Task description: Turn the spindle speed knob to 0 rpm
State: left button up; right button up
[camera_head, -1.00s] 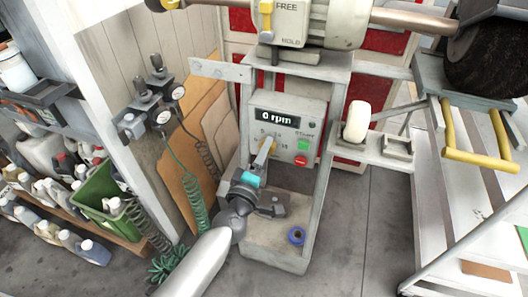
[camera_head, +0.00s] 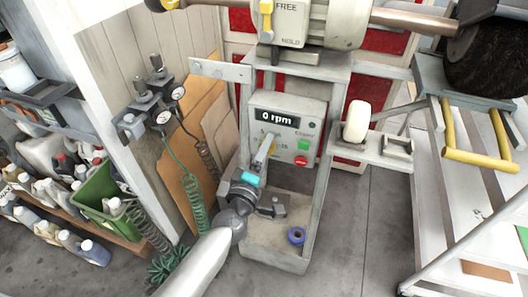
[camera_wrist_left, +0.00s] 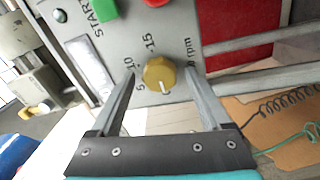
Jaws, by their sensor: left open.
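The spindle speed knob (camera_wrist_left: 160,74) is a round yellow dial on the grey control panel (camera_wrist_left: 184,20). In the left wrist view its white pointer mark faces down in the picture, and 5, 10 and 15 are printed around it. My left gripper (camera_wrist_left: 160,73) is open, with one finger on each side of the knob and visible gaps between. In the head view my left gripper (camera_head: 264,150) reaches the panel's lower left and mostly hides the knob. My right gripper is not in view.
A green start button (camera_head: 303,145) and a red button (camera_head: 301,160) sit right of the knob. A blue ring (camera_head: 296,236) lies on the stand's lower shelf. Gauges (camera_head: 164,117) and coiled hoses are at left.

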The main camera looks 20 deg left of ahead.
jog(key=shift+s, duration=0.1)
pick_arm(q)
jog(key=s, duration=1.5)
jog(key=shift+a+p, duration=0.25)
jog(key=shift+p, duration=0.2)
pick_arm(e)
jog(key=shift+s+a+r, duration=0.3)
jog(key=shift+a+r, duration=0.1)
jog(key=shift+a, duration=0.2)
pick_arm(q)
jog(key=shift+s, duration=0.1)
